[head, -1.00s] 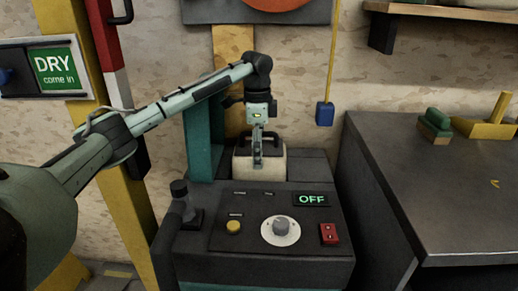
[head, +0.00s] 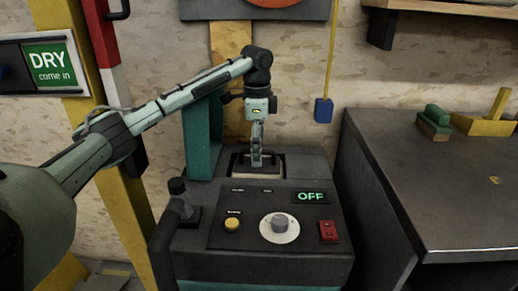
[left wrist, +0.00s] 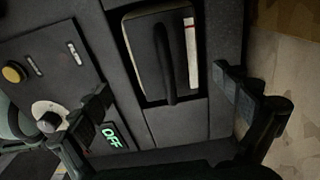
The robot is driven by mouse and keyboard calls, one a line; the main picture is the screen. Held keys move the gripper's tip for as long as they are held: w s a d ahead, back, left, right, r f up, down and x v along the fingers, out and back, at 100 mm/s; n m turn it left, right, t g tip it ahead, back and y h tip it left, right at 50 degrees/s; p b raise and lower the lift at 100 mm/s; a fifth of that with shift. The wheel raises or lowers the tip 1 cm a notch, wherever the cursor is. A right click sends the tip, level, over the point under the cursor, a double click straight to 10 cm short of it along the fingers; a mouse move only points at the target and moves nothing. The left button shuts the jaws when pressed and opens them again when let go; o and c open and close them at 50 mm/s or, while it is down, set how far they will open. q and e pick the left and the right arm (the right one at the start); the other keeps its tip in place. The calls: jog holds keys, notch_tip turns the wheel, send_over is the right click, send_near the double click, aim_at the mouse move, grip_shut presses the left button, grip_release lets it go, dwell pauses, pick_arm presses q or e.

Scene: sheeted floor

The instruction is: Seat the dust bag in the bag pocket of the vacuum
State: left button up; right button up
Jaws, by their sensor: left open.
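The dust bag (head: 275,176) sits low in the bag pocket (head: 236,175) of the vacuum (head: 318,180), behind the control panel. Only its top shows, with a little cream colour and a dark handle. In the left wrist view, the bag's dark top (left wrist: 143,62) lies inside the pocket's frame, with the handle bar (left wrist: 164,62) across it and a pale strip at one side. My left gripper (head: 257,162) is above the bag; in the left wrist view its fingers (left wrist: 165,97) are wide apart, either side of the handle's line, not touching it. Whether the bag is fully down, I cannot tell.
The control panel has a yellow button (head: 232,224), a dial (head: 279,227), a red switch (head: 328,231) and a display (head: 311,197) reading OFF. A dark lever (head: 180,200) stands at its left. A workbench (head: 440,190) is close on the right.

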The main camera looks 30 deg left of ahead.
pick_arm(q)
jog(key=r, duration=0.7)
jog(key=shift+w+a+r, duration=0.1)
jog(key=shift+w+r, duration=0.1)
jog(key=shift+w, duration=0.1)
jog(key=shift+f, duration=0.1)
notch_tip(320, 180, down, 5)
jog(key=shift+a+f, duration=0.1)
jog(key=shift+a, duration=0.05)
jog(key=shift+f, duration=0.15)
